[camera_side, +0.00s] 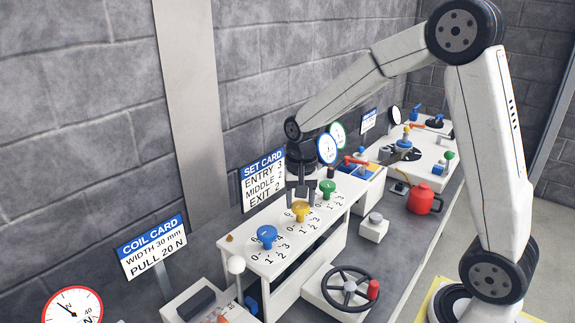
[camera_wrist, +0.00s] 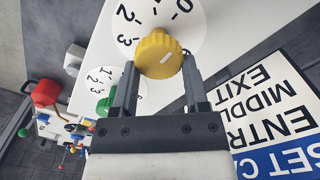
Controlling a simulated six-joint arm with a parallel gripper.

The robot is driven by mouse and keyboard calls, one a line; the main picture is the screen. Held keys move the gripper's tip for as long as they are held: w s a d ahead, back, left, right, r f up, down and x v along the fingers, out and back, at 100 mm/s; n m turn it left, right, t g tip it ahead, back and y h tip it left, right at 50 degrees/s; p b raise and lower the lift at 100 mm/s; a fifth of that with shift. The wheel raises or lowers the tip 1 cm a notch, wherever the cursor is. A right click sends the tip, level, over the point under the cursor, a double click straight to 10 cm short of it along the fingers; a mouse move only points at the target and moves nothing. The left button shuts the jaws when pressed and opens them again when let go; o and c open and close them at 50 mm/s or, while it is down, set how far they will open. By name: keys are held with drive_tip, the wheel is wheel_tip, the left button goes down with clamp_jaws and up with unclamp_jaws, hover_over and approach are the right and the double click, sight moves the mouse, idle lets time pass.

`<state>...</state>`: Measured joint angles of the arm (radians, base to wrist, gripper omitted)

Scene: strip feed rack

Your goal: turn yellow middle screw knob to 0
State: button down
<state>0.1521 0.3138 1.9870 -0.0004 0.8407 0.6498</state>
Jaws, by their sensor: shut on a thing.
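The yellow middle knob (camera_side: 301,209) stands between a blue knob (camera_side: 267,235) and a green knob (camera_side: 327,187) on a white rack top, each over a numbered dial. My gripper (camera_side: 300,199) points down over the yellow knob. In the wrist view, my gripper (camera_wrist: 161,62) has one finger on each side of the yellow knob (camera_wrist: 156,50) and is shut on it. A short white line shows on the knob. Its white dial (camera_wrist: 195,28) shows 0 to the upper right and other numbers to the left. I cannot tell which number the line marks.
A set card (camera_side: 263,180) stands close behind the knobs, near my gripper. A coil card (camera_side: 152,246) stands at the left. A black handwheel (camera_side: 350,288) is in front of the rack, and a red kettle-like object (camera_side: 423,199) stands to the right.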

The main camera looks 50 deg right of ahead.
sight(307, 235)
drive_tip(key=shift+c, duration=0.5)
unclamp_jaws()
drive_tip(key=shift+r, duration=3.95)
drive_tip(key=shift+s+a+f, duration=0.1)
drive_tip(key=s+a+f+n, duration=0.1)
drive_tip(key=f, duration=0.1)
drive_tip(key=s+a+f+n, duration=0.1)
drive_tip(key=s+f+n, duration=0.1)
drive_tip(key=s+a+f+n+t, duration=0.1)
drive_tip(key=f, duration=0.1)
drive_tip(key=shift+s+a, duration=0.15)
drive_tip(key=shift+s, duration=0.15)
drive_tip(key=s+a+f+n+t, duration=0.1)
drive_tip(key=s+a+f+n, duration=0.1)
drive_tip(key=s+f+n, duration=0.3)
drive_tip(key=shift+s+a+t, duration=0.3)
drive_tip(key=shift+s, duration=0.55)
